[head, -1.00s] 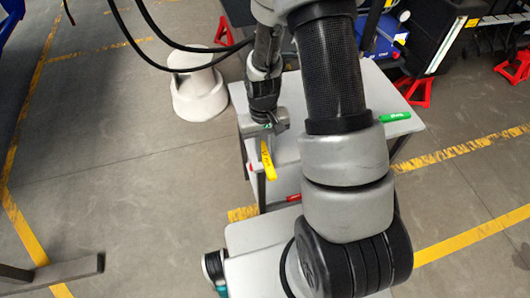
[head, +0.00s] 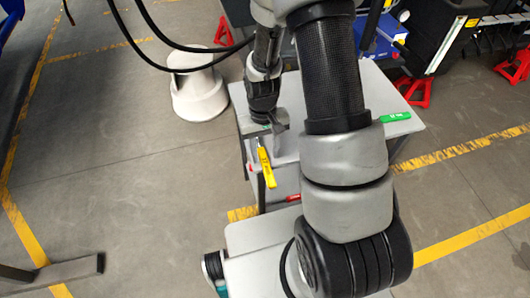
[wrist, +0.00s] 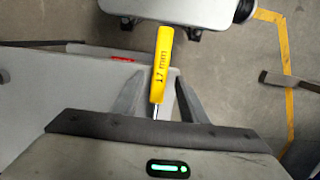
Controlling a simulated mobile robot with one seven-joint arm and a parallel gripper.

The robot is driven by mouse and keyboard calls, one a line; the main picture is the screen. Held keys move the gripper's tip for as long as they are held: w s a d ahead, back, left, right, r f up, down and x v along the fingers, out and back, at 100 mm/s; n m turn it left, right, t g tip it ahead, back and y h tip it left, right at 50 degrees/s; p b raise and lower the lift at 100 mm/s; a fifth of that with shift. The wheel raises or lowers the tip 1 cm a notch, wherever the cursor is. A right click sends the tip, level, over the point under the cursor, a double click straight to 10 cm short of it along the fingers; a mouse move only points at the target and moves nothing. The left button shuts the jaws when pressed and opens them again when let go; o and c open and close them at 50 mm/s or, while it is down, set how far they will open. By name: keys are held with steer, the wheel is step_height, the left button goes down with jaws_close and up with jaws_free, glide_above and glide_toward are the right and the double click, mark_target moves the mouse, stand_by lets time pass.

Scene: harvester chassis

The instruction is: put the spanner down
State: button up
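The spanner has a yellow handle marked 17 mm (wrist: 161,65), with a short piece of its metal shaft showing below it. In the head view the yellow handle (head: 265,168) hangs down at the near left edge of the grey cart top (head: 398,140). My gripper (wrist: 158,85) has its two fingers apart, one on each side of the spanner, with gaps visible beside it. In the head view my gripper (head: 268,130) is low over the cart's left side. The spanner's far end is hidden, and I cannot tell whether it rests on the cart.
A green-handled tool (head: 396,117) lies on the cart top at right. A red-handled tool (head: 293,197) shows lower at the cart's front. A white round stool-like object (head: 199,95) stands left of the cart. Red stands (head: 413,90) are behind. The cart top's middle is partly hidden by my arm.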

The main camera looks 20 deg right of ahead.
step_height(320, 180, up, 11)
steer(key=w, duration=0.1)
step_height(320, 180, up, 14)
steer(key=t, duration=0.3)
glide_above(264, 158)
steer(key=s, duration=0.3)
steer(key=s+r+t+p, duration=0.3)
steer(key=s+r+p, duration=0.2)
steer(key=s+r, duration=0.5)
steer(key=shift+r+t, duration=0.4)
steer(key=shift+r, duration=2.2)
